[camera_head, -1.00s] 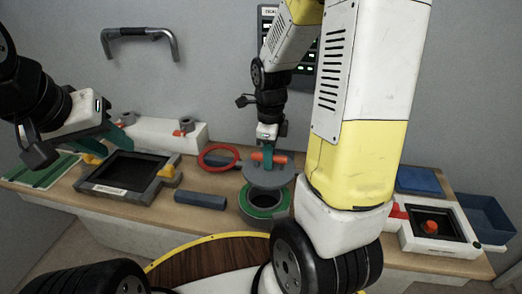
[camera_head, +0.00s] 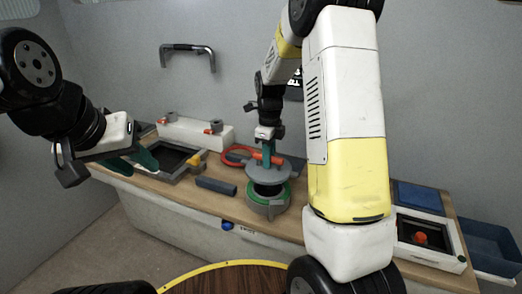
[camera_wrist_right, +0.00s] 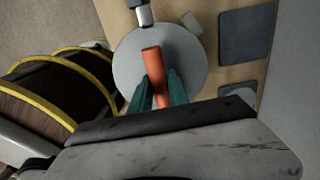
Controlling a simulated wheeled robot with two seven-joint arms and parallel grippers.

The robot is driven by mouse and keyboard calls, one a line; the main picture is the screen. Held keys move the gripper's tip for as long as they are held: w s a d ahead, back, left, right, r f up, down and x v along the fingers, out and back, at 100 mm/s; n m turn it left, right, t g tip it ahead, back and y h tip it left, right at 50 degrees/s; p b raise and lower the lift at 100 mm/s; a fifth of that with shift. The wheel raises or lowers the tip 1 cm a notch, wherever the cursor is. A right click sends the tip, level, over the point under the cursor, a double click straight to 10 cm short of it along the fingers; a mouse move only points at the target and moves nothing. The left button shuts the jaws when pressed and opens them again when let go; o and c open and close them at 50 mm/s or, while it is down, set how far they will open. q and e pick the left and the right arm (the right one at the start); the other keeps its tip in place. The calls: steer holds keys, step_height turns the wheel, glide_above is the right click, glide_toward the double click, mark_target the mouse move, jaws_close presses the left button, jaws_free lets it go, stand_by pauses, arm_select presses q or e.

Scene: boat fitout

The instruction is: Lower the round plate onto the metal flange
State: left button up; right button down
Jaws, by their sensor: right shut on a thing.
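The round grey plate (camera_head: 268,171) has an orange bar handle (camera_head: 276,160) on top. My right gripper (camera_head: 268,154) points down and is shut on this handle. The right wrist view shows the orange handle (camera_wrist_right: 154,72) between the teal fingers (camera_wrist_right: 160,90) with the plate (camera_wrist_right: 190,62) beneath. The metal flange (camera_head: 267,204), with a green ring on top, stands on the bench below the plate. A dark gap shows between them, so the plate is above the flange. My left gripper (camera_head: 135,162) is at the left, near the black-topped frame; its fingers look apart and empty.
A red ring (camera_head: 236,155) lies behind the plate. A dark blue-grey bar (camera_head: 216,186) lies left of the flange. A black-centred frame (camera_head: 178,160) is further left. A white box with a red knob (camera_head: 420,239) and a blue bin (camera_head: 488,244) are at right.

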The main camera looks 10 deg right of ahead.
steer(key=shift+f, duration=3.9)
steer(key=shift+f, duration=0.1)
